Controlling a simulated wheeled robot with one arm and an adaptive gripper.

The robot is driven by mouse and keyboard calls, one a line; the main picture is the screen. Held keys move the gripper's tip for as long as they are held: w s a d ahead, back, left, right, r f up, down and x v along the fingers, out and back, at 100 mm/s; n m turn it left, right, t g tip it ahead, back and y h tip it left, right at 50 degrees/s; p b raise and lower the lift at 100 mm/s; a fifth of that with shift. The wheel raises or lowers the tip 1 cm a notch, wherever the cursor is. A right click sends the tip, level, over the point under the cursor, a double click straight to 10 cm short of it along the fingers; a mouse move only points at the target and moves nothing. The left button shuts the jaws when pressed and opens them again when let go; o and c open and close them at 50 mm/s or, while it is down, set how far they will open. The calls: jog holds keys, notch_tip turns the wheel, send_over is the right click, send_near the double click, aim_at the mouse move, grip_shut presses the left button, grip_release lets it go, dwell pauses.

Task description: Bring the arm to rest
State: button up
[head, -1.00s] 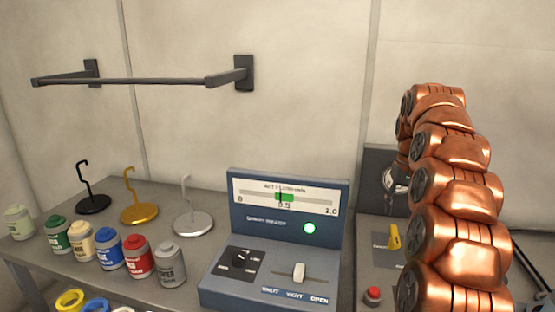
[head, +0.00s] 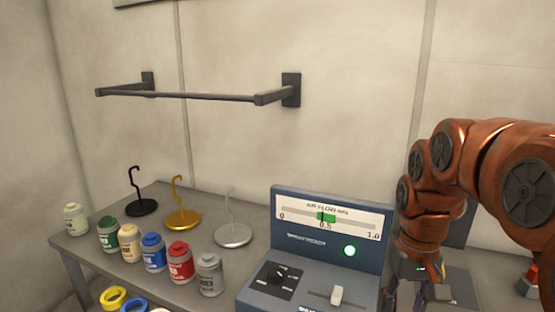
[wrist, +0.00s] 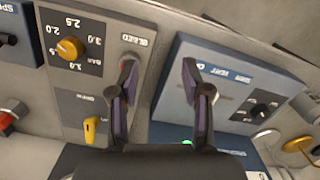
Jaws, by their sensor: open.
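My copper-coloured arm reaches in from the right of the head view and bends down just right of the blue control box (head: 325,240). My gripper (wrist: 160,70) is open and empty in the wrist view. Its two dark fingers stand apart, with the grey panel (wrist: 75,80) behind the left one and the control box behind the right one. In the head view the gripper is low beside the box's right edge, and its tips are cut off by the frame.
Several paint bottles (head: 153,252) and three hook stands (head: 181,218) stand on the grey table left of the box. A dark rail (head: 200,96) is on the wall. The grey panel carries an orange knob (wrist: 70,48) and a yellow lever (wrist: 91,128). A green lamp (head: 349,251) is lit.

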jog(key=s+a+f, duration=0.2)
jog(key=s+f, duration=0.2)
jog(key=s, duration=0.5)
jog(key=s+a+f+p, duration=0.1)
jog(key=s+a+f, duration=0.1)
jog(key=s, duration=0.8)
jog(key=shift+s+a+f+n+g, duration=0.3)
jog(key=shift+a+f+n+g, duration=0.1)
jog(key=shift+f, duration=0.45)
